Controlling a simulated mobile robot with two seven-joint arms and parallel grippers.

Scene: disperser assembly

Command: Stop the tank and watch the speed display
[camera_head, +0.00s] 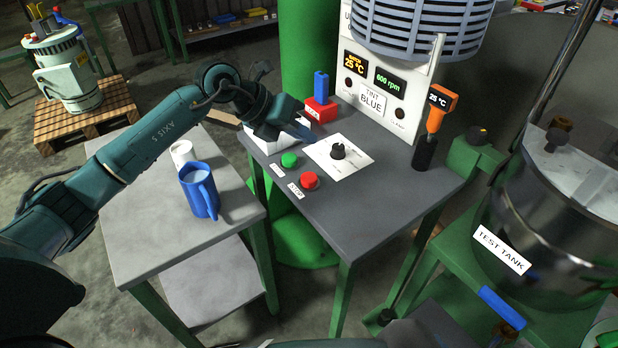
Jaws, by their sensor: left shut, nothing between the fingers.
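The speed display (390,81) on the white panel reads 600 rpm in green. A red button (309,180) with a STOP label in front of it sits on the grey control table (350,220). A green button (289,159) is just behind it to the left. A black knob (338,151) stands on a white plate to the right. The dark metal test tank (550,225) is at the right. My left gripper (306,136) is shut and empty above the table, behind the green button, touching neither button. My right gripper is not in view.
A blue jug (199,190) and a white cup (181,153) stand on the lower grey table at left. An orange thermometer (440,106) stands in a black holder at the control table's right. A red block with a blue handle (321,95) is behind my gripper.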

